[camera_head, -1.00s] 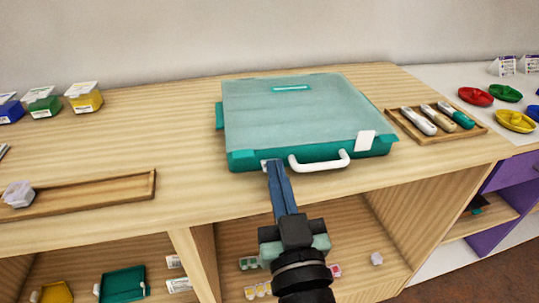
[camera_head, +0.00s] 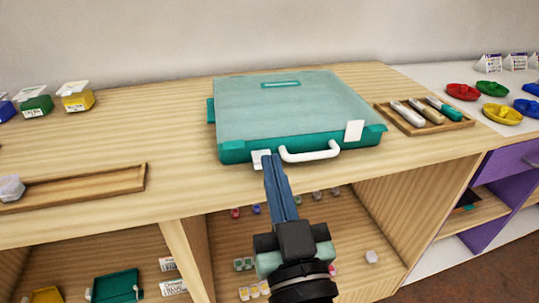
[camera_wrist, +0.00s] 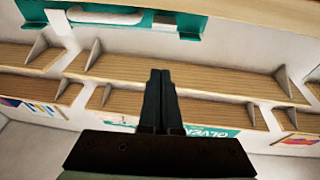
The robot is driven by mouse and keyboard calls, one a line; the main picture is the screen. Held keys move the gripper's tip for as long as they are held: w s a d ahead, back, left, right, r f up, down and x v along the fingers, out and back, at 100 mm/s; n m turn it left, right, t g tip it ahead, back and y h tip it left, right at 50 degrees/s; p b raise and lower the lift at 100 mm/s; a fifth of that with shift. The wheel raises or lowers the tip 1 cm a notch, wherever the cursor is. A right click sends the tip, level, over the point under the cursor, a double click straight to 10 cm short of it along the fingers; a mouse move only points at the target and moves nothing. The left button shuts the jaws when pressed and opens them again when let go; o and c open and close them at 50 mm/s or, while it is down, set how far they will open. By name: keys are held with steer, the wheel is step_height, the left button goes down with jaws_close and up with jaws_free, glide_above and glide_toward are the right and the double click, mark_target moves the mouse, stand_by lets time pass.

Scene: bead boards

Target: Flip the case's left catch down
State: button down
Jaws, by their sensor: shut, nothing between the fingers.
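The teal case (camera_head: 290,105) lies shut on the wooden counter, with its white handle (camera_head: 310,154) facing me. Its left catch (camera_head: 259,160) is a white tab hanging down at the front face, partly hidden by my fingertips. The right catch (camera_head: 354,130) is a white tab sticking up above the lid's front edge. My gripper (camera_head: 271,157) is shut and empty, its dark blue fingers just right of the left catch, between it and the handle. I cannot tell whether they touch it. In the wrist view my gripper (camera_wrist: 160,73) also shows shut, with the handle (camera_wrist: 105,15) beyond.
A wooden tray (camera_head: 465,123) with several tools stands right of the case. Open shelves with small items are below the counter edge. Colored dishes stand at far right.

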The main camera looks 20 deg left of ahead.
steer(key=f+b+v, duration=0.1)
steer(key=v, duration=0.5)
steer(key=shift+w+b, duration=0.15)
steer(key=shift+b, duration=0.2)
steer(key=shift+a, duration=0.1)
steer(key=d+r+m+t+h+p, duration=0.2)
steer(key=r+p, duration=0.9)
steer(key=r, duration=0.9)
steer(key=d+r+m+t+h+p, duration=0.2)
steer(key=r+p, duration=0.8)
steer(key=r, duration=1)
steer(key=d+r+m+t+h+p, duration=0.2)
steer(key=r+t+h+p, duration=0.3)
steer(key=r+p, duration=0.6)
step_height(320, 180, up, 10)
steer(key=shift+d+r+h+p, duration=0.1)
steer(key=shift+d+h+p, duration=0.2)
steer(key=shift+d+h, duration=0.4)
